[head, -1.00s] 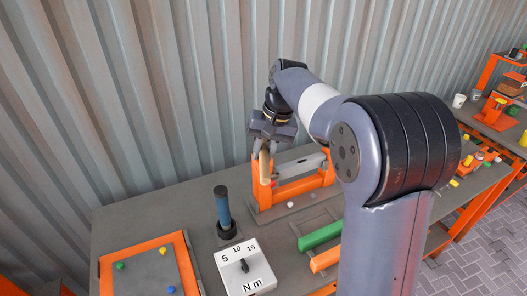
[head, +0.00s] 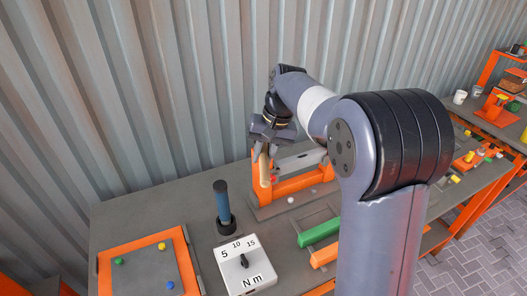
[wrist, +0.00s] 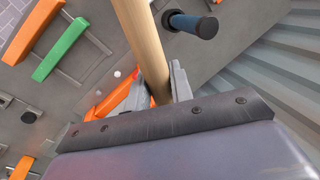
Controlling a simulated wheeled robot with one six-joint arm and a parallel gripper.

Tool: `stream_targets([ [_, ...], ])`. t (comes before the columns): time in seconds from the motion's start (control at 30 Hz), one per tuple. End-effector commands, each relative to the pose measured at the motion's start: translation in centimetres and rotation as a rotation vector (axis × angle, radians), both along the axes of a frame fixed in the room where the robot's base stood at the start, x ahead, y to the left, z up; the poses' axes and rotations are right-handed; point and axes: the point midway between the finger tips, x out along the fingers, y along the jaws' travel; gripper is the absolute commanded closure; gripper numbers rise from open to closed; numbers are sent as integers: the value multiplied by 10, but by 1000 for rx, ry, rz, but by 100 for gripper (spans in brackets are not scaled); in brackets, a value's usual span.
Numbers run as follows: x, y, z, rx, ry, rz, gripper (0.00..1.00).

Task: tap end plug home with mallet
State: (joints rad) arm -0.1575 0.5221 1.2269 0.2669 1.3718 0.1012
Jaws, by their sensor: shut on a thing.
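My gripper (head: 264,152) is shut on a pale wooden handle (wrist: 146,45), taken to be the mallet's. The handle (head: 264,171) hangs steeply below the jaws in the head view, in front of the left end of an orange stand (head: 297,185). No mallet head can be made out. A grey beam (head: 303,161) lies across the stand. A small red spot (head: 273,180) shows beside the handle; I cannot tell whether it is the end plug. A small white piece (head: 291,200) lies in front of the stand.
A blue-handled tool (head: 222,203) stands upright in a black holder, left of the stand. A white N m dial box (head: 244,266) is in front of it. Green (head: 319,230) and orange (head: 324,257) bars lie to the right. An orange-edged tray (head: 105,272) is at left.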

Motion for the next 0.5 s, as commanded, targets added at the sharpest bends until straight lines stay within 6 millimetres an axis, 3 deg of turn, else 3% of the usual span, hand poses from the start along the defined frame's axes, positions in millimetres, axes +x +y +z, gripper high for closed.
stream_targets([
  [0.07,0,0,-22,0,2,1,100],
  [0.5,1,0,17,1,-4,1,100],
])
